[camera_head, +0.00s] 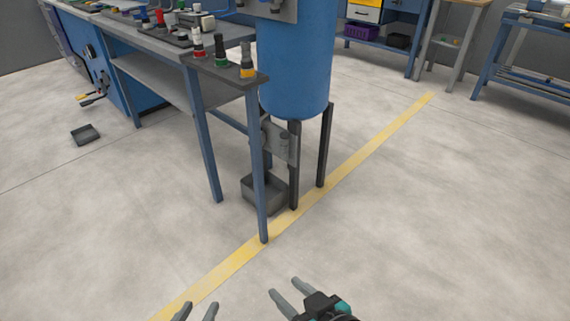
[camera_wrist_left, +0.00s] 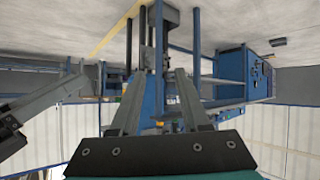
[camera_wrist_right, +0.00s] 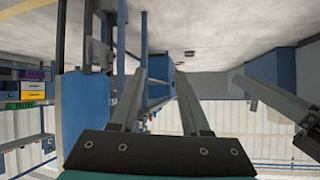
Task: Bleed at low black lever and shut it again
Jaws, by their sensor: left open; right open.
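A blue tank (camera_head: 300,60) stands on dark legs at the middle. A small grey plate (camera_head: 287,146) with fittings sits under it, and a grey open tray (camera_head: 264,193) stands on the floor below. A low black lever is not clearly distinguishable there, because the bench leg partly covers the fittings. A small dark part with a yellow piece (camera_head: 92,97) sticks out low from the blue cabinet at left. My left gripper (camera_head: 197,311) is open and empty at the bottom edge. My right gripper (camera_head: 287,287) is open and empty to its right. Both are apart from the tank.
A yellow floor line (camera_head: 365,157) runs past the tank. The floor in front and right is clear.

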